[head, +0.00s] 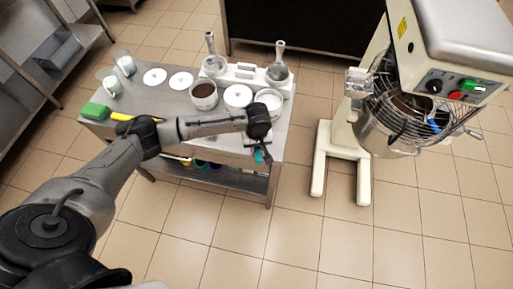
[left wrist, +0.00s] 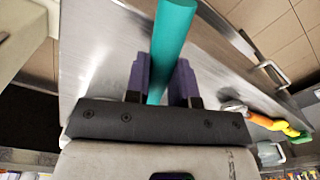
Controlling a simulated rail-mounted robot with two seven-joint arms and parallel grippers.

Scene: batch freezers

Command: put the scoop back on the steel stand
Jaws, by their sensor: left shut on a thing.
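My left gripper (head: 258,144) is at the front right corner of the steel table. In the left wrist view its two purple fingers (left wrist: 160,82) are shut on a teal cylindrical handle (left wrist: 172,40). A little of the teal handle (head: 260,156) also shows below the gripper in the head view. I cannot see a scoop bowl on it. I cannot tell for sure which thing is the steel stand. Two grey-handled metal pieces (head: 211,57) (head: 279,64) stand upright on a white holder (head: 245,73) at the table's back. My right gripper is not in view.
The table (head: 222,124) also bears tubs (head: 204,95), white lids (head: 155,78), glass jars (head: 108,83) and a green block (head: 95,111). Coloured items lie on its lower shelf. A cream mixer (head: 345,135) stands to the right, with tiled floor between.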

